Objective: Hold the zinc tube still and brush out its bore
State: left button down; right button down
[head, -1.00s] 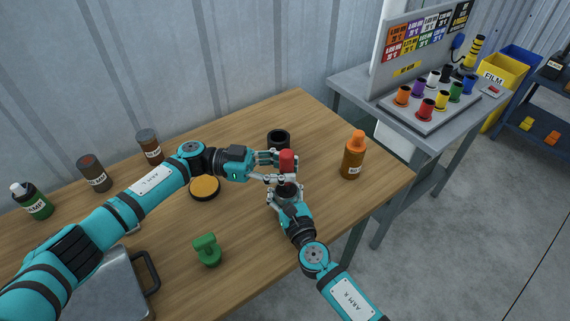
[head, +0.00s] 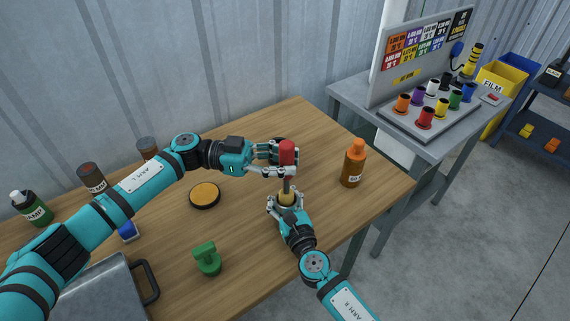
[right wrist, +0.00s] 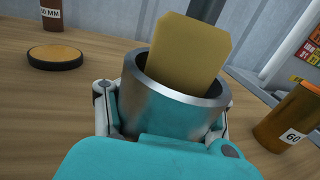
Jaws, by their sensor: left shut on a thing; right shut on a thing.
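My right gripper (head: 285,203) is shut on the zinc tube, a short shiny metal cylinder standing upright. The tube (right wrist: 165,105) fills the middle of the right wrist view, mouth up. My left gripper (head: 281,164) is shut on the red handle of the brush (head: 287,149), directly above the tube. The brush's dark rod runs down to a yellow-tan head (right wrist: 188,52). Most of the head stands above the rim, tilted in the right wrist view. Its lower end is in the tube's mouth. The inside of the bore is mostly hidden.
An orange bottle (head: 354,164) stands right of the tube. A yellow-topped disc (head: 205,195), a green object (head: 207,258) and a grey case (head: 105,290) lie left on the wooden table (head: 245,225). A dark ring is partly hidden behind my left gripper. Bottles stand along the back left.

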aim_at(285, 178)
pick_arm(q)
jog(key=shift+f, duration=2.45)
jog(key=shift+r, duration=2.5)
jog(key=shift+f, duration=2.5)
jog(key=shift+r, duration=2.5)
jog(key=shift+f, duration=0.1)
